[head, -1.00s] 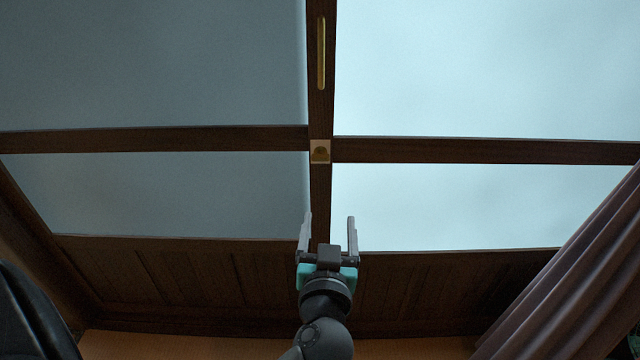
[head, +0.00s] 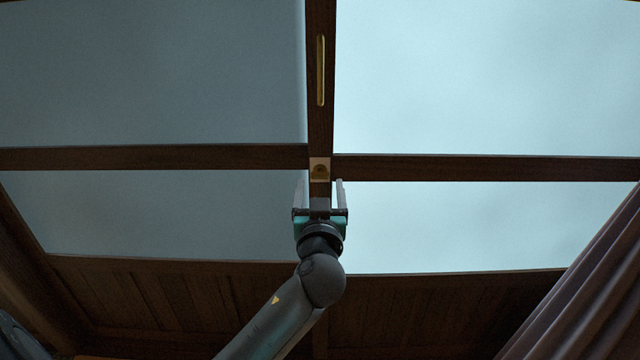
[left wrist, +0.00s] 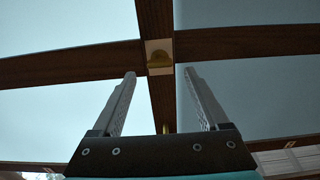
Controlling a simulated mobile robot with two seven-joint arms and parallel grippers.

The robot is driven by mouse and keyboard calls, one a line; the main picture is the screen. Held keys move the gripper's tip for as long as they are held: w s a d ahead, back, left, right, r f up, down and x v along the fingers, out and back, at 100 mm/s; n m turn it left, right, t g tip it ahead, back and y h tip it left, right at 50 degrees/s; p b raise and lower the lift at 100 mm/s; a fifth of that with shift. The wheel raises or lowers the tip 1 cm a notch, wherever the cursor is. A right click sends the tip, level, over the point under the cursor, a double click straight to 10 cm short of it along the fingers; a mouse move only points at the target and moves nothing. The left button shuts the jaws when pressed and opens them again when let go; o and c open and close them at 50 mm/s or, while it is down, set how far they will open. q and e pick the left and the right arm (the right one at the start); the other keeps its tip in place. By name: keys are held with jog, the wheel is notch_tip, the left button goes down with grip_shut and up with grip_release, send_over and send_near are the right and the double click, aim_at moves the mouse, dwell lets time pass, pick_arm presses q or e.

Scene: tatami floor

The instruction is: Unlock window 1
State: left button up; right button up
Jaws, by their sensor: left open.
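The window (head: 480,90) has dark wooden frames with pale panes. A small brass lock (head: 319,171) on a light plate sits where the middle upright meets the crossbar. The lock also shows in the left wrist view (left wrist: 159,58), just beyond and between the fingertips. My left gripper (head: 320,182) is open, fingers pointing up, just below the lock in the head view. In the left wrist view its two fingers (left wrist: 158,72) stand wide apart with nothing between them. I cannot tell whether they touch the frame. My right gripper is not in view.
A long brass handle recess (head: 320,70) is set in the upright above the lock. A purple-brown curtain (head: 585,285) hangs at the lower right. Dark wood panels (head: 150,290) run below the panes. The space around the lock is clear.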

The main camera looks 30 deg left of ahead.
aim_at(320, 177)
pick_arm(q)
jog(key=shift+b+x, duration=0.3)
jog(key=shift+x, duration=1.3)
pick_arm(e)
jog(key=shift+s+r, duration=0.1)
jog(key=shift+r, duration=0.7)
pick_arm(q)
jog(key=shift+c, duration=0.3)
grip_shut()
